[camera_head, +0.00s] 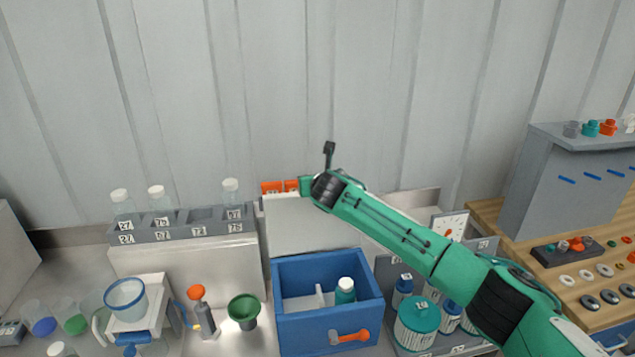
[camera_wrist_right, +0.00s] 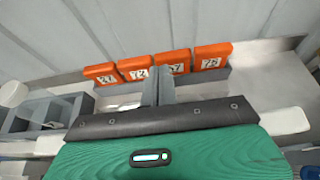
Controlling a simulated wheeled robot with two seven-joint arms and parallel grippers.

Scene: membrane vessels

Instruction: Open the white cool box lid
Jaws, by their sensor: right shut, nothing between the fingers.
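The cool box is a blue bin (camera_head: 325,322) with an orange latch (camera_head: 350,336) on its front. Its white lid (camera_head: 300,228) stands upright at the back of the box, so the inside is open to view. A bottle with a white cap (camera_head: 345,288) and a pale divider (camera_head: 318,297) show inside. My right gripper (camera_head: 305,185) is at the lid's top edge, shut and empty; I cannot tell if it touches the lid. In the right wrist view its closed fingers (camera_wrist_right: 158,88) point toward orange labelled blocks. My left gripper is not in view.
Several orange blocks (camera_wrist_right: 172,62) stand behind the lid near the wall. A grey bottle rack (camera_head: 185,228) is left of it; a green funnel (camera_head: 243,308) stands left of the box. Teal-lidded jars (camera_head: 418,315) stand right of it, under my right arm.

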